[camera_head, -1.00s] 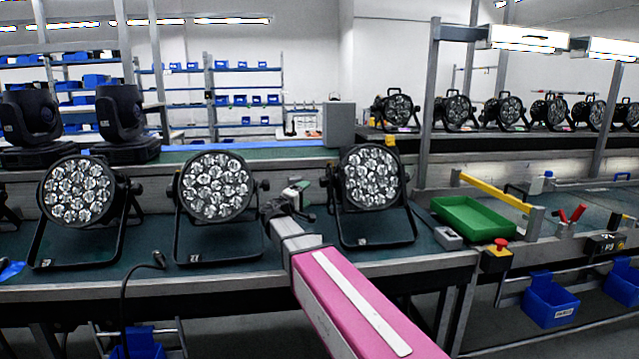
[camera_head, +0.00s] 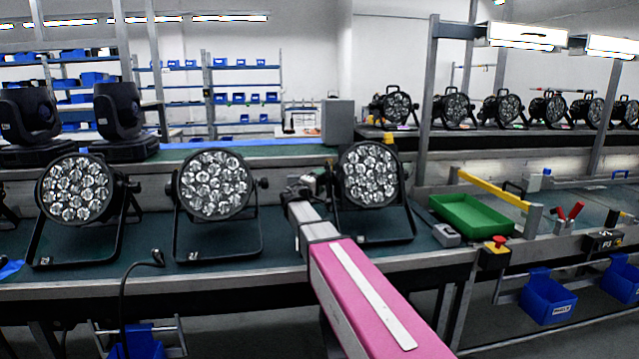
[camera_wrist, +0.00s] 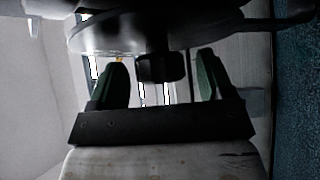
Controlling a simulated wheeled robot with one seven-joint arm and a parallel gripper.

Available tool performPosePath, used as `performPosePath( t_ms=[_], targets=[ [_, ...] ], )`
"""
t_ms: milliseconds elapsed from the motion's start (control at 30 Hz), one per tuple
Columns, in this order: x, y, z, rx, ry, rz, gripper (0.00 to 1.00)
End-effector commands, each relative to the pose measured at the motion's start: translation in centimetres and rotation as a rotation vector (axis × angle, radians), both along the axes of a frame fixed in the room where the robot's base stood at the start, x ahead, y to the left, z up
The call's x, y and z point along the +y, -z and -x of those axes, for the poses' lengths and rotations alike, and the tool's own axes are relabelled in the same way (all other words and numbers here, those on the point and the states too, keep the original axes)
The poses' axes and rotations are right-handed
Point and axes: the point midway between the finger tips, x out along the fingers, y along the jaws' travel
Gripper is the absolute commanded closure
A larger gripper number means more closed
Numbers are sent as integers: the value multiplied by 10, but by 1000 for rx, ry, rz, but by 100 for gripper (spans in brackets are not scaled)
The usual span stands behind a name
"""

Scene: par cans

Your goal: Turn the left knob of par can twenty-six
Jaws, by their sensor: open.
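Three par cans stand on the bench in the head view: a left one (camera_head: 75,188), a middle one (camera_head: 213,185) and a right one (camera_head: 369,176). Their labels are too small to read for certain. My gripper (camera_head: 318,180) is at the left side of the right par can, and my wrist partly hides that side. In the wrist view my gripper (camera_wrist: 160,78) is open, with a green-lined finger on each side. A dark knob (camera_wrist: 160,68) shows between the fingers, with a gap on both sides. The par can's dark body (camera_wrist: 150,35) fills the top of that view.
A green tray (camera_head: 470,215) and a red emergency button (camera_head: 498,242) are to the right. A black cable (camera_head: 130,275) hangs over the bench's front edge at left. The middle par can's right knob (camera_head: 262,183) is left of my arm.

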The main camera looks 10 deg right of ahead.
Motion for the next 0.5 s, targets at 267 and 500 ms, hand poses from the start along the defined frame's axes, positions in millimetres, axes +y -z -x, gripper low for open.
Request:
performPosePath(
  t_ms=[267, 500],
  targets=[
    [0, 0, 0, 0, 0, 0, 76],
    [0, 0, 0, 15, 1, -1, 76]
  ],
)
